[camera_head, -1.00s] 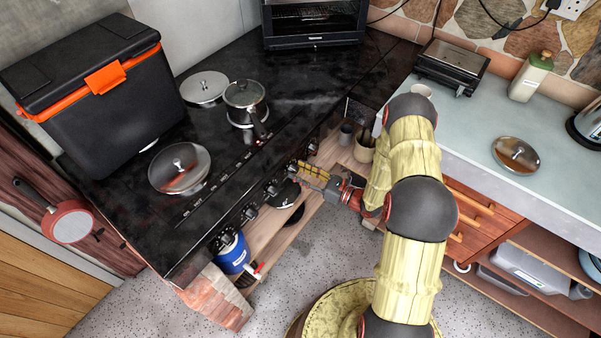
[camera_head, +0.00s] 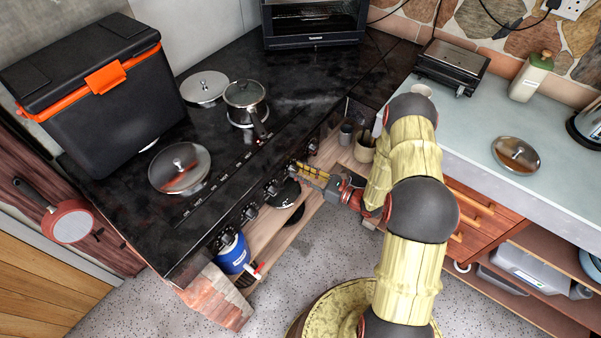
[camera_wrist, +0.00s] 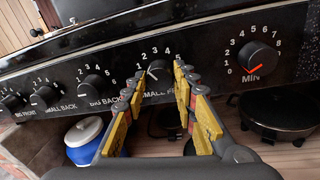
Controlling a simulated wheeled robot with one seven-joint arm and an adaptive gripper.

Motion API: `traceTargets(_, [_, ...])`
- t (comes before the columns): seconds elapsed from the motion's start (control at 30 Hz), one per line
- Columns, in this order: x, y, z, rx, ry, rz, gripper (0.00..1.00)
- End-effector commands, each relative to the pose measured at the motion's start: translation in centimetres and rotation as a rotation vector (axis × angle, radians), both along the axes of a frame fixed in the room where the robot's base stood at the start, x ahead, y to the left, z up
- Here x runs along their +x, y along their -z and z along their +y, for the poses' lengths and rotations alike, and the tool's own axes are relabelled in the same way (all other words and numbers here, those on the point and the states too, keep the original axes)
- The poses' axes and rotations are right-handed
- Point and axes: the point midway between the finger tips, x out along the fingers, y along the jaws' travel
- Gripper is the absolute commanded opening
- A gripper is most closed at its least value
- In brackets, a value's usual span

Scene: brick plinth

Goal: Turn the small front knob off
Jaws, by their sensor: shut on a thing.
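The small front knob (camera_wrist: 158,69) is a black dial on the dark control panel, with numbers above it and a partly hidden "SMALL F..." label below. Its exact setting is hard to read. My gripper (camera_wrist: 157,73) has its yellow-padded fingers on either side of the knob and is shut on it. In the head view my gripper (camera_head: 302,168) reaches the panel's front from the right, and its fingers hide the knob there.
The big back knob (camera_wrist: 97,85) and small back knob (camera_wrist: 45,96) are to the left, and the minute timer (camera_wrist: 257,57) to the right. A black pan (camera_wrist: 275,115) and a blue-and-white container (camera_wrist: 84,135) are below. Pots and lids stand on the cooktop (camera_head: 295,85).

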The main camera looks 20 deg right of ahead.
Motion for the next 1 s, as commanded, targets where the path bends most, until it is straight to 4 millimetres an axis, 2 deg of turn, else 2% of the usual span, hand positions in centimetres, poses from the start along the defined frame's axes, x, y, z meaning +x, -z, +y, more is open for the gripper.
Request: traceTargets(1.0, [-0.02,-0.18,0.07,-0.678,0.001,-0.492,0.03])
